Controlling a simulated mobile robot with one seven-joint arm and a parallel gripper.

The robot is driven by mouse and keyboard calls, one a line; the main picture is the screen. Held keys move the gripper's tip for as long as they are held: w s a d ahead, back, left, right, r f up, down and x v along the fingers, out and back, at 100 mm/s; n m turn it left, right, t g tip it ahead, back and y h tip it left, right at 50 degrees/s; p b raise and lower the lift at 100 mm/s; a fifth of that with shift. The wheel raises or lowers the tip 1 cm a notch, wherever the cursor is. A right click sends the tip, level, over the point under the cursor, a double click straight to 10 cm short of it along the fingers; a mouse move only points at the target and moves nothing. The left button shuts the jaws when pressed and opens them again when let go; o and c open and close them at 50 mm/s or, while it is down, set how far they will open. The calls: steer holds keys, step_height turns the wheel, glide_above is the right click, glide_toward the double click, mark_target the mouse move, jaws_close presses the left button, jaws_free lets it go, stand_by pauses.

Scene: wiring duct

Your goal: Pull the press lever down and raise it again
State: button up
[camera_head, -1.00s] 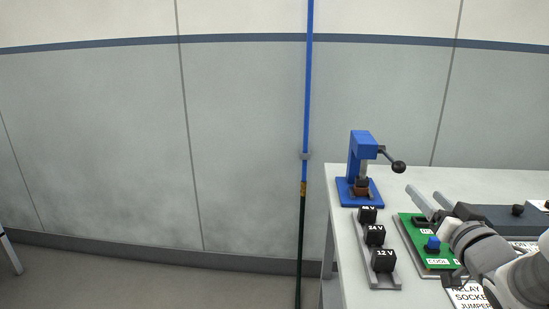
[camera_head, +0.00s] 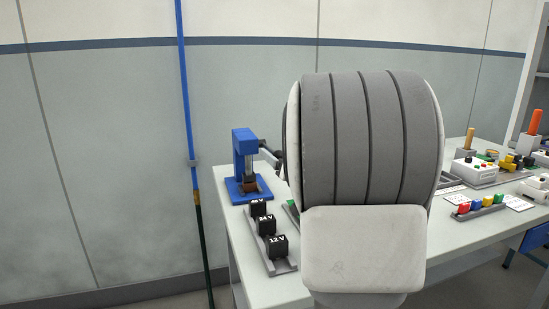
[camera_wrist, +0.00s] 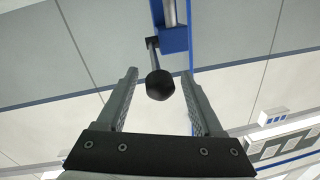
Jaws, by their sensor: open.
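The blue press (camera_head: 246,160) stands upright at the far left end of the table, with a brown block (camera_head: 250,185) at its base. Its lever (camera_head: 268,155) sticks out to the right, and its end is hidden behind my arm in the head view. In the wrist view the lever's black ball knob (camera_wrist: 159,85) hangs from a thin rod, with the blue press (camera_wrist: 174,38) beyond it. My gripper (camera_wrist: 160,88) is open, with one finger on each side of the knob. I see gaps between the knob and both fingers. The head view hides my gripper.
A rail of black voltage blocks (camera_head: 267,225) lies in front of the press. A blue and green pole (camera_head: 188,120) stands left of the table (camera_head: 236,262). A white box (camera_head: 478,170) and a rail of coloured buttons (camera_head: 480,208) are at the right. My arm covers the table's middle.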

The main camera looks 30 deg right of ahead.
jaws_close()
stand_by(1.4)
